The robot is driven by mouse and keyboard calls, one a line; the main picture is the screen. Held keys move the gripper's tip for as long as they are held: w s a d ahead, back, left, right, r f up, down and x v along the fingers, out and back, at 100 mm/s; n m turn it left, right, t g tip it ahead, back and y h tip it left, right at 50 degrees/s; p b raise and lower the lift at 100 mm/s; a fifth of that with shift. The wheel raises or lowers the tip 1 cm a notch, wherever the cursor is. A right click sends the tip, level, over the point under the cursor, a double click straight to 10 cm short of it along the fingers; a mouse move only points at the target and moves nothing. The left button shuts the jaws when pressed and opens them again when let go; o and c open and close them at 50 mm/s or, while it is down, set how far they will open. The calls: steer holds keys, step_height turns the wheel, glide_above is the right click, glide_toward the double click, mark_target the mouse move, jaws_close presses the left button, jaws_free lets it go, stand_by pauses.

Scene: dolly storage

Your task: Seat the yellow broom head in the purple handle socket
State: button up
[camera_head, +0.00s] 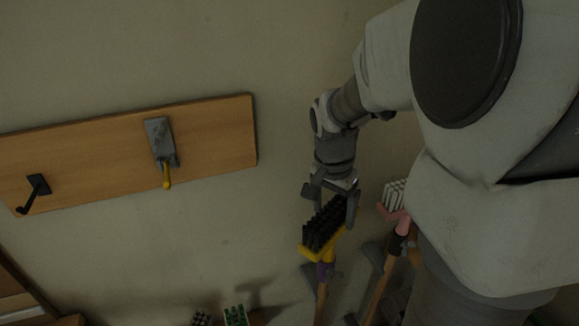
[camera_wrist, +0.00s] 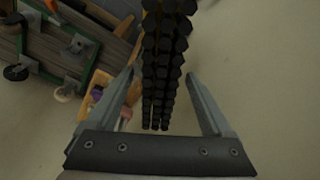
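The yellow broom head (camera_head: 311,251) has black bristles facing up, and its yellow neck points down. The purple handle socket (camera_head: 324,271) tops a wooden handle just below that neck. Neck and socket meet in the head view, but I cannot tell how deep the fit is. My gripper (camera_head: 332,203) is just above the broom head, with a finger on either side of the bristles. In the wrist view my gripper (camera_wrist: 160,74) is open, with narrow gaps beside the black bristles (camera_wrist: 164,60). The bristles hide most of the yellow body there.
A pink broom head (camera_head: 392,214) with white bristles stands close on the right. A wooden wall board (camera_head: 215,145) with hooks is at left. A green brush (camera_head: 235,315) is at the bottom. The wrist view shows a wheeled dolly (camera_wrist: 55,50) at upper left.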

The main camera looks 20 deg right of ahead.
step_height(320, 180, up, 17)
steer(key=s+a, duration=0.1)
steer(key=a, duration=0.1)
steer(key=shift+s, duration=0.2)
stand_by(0.4)
steer(key=shift+a+r, duration=0.1)
steer(key=shift+a, duration=0.05)
steer(key=s+a+f+n+t+y, duration=0.1)
steer(key=s+a+f+n+t, duration=0.3)
steer(key=s+n, duration=0.7)
steer(key=a+f, duration=0.2)
steer(key=a, duration=0.2)
steer(key=shift+a+f+n+t+y, duration=0.15)
steer(key=shift+f+n+t+y, duration=0.15)
steer(key=shift+f, duration=0.1)
